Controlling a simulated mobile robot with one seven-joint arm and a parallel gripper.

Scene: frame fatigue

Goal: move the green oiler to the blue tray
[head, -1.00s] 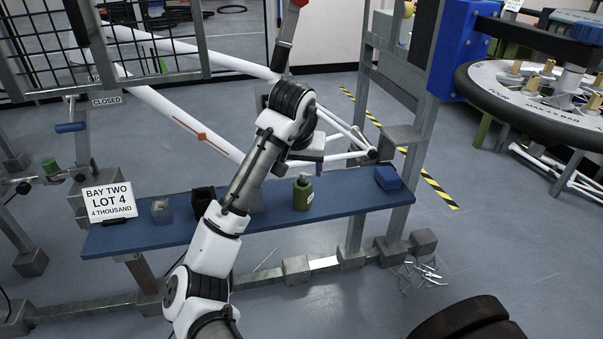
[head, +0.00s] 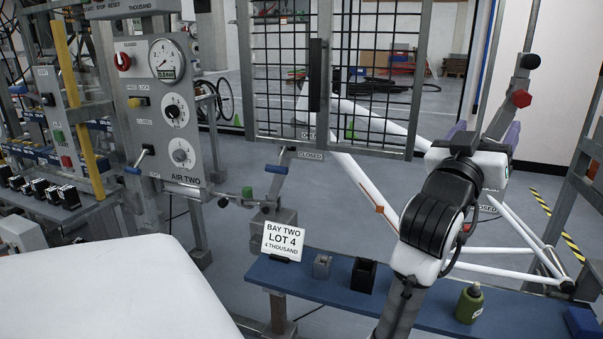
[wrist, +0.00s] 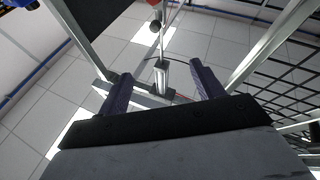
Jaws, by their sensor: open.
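The green oiler (head: 469,303), a squat bottle with a pale top, stands upright on the blue bench (head: 330,292) in the head view. A blue box-like thing (head: 583,324) at the bench's right end is cut by the frame edge; I cannot tell whether it is the blue tray. My gripper (head: 484,132) is raised well above the bench, up and slightly right of the oiler in the picture. In the wrist view my gripper (wrist: 160,72) has its two purple fingers apart with nothing held. Neither oiler nor tray shows there.
On the bench stand a black open holder (head: 363,276), a grey block (head: 322,266) and a "BAY TWO LOT 4" sign (head: 283,240). A mesh gate (head: 340,80) and white bike frame tubes (head: 360,185) rise behind. A gauge panel (head: 160,100) stands left.

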